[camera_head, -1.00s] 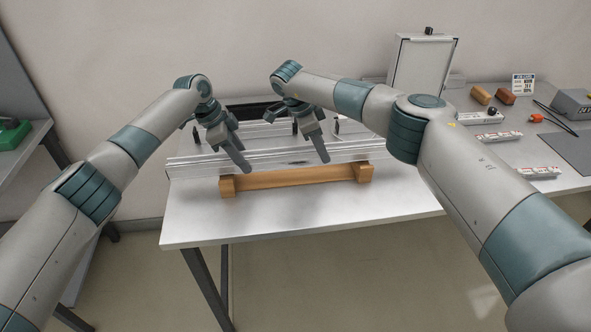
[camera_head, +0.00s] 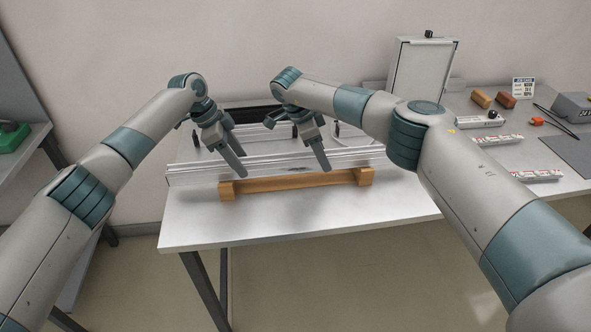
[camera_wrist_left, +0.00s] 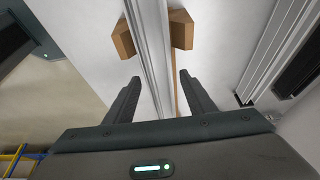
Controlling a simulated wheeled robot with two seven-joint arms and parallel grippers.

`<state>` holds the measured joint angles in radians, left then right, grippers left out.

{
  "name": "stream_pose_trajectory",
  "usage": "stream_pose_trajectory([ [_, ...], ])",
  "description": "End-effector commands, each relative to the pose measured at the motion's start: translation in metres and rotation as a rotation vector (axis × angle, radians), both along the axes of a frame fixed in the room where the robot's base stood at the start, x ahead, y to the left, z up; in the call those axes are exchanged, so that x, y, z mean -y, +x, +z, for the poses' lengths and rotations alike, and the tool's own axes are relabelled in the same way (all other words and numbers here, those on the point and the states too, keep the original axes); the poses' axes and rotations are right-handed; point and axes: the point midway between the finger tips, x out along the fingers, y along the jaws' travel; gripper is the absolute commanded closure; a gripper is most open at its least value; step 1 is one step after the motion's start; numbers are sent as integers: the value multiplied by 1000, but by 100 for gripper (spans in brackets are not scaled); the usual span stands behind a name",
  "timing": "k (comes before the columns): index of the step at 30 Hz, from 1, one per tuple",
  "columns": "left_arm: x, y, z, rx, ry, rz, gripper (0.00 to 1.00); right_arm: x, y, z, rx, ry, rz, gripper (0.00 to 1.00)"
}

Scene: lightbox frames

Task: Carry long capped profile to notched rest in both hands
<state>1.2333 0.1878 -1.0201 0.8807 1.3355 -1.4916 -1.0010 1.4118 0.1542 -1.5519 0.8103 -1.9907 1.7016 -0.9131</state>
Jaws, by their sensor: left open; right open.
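The long profile (camera_head: 190,172) is a silvery bar lying level across the table. It also shows in the left wrist view (camera_wrist_left: 150,45). The notched rest (camera_head: 300,183) is wooden with an end block at each side; the profile appears to lie in its notch, between the two parts of a block (camera_wrist_left: 124,38). My left gripper (camera_head: 236,160) is open, its fingers on either side of the profile in the left wrist view (camera_wrist_left: 160,78). My right gripper (camera_head: 320,158) is open at the profile, right of the left one; its far finger is mostly hidden. The end caps cannot be made out.
Behind the profile stands a metal fixture with dark upright posts (camera_head: 295,131). A pale upright panel (camera_head: 422,70) stands at the back right. Blocks, terminal strips and a grey mat (camera_head: 570,152) lie on the right-hand table. The front of the table (camera_head: 300,218) is clear.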

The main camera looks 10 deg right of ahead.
Motion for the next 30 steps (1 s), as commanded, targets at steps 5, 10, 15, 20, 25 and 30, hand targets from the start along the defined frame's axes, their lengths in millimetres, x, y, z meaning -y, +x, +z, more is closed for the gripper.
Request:
stream_pose_trajectory([
  [5, -12, 0, 28, 2, 0, 0, 50, 0, 0, 0, 0, 0, 0, 50],
  [10, -24, 1, 56, 3, -1, 1, 50, 0, 0, 0, 0, 0, 0, 50],
  [15, -32, 0, 78, 2, 0, 1, 50, 0, 0, 0, 0, 0, 0, 50],
  [20, -37, 0, 89, 1, 0, 0, 50, 0, 0, 0, 0, 0, 0, 50],
  [25, -38, 0, 91, 0, 0, 0, 50, 0, 0, 0, 0, 0, 0, 50],
  [30, -38, 0, 91, 0, 0, 0, 50, 0, 0, 0, 0, 0, 0, 50],
])
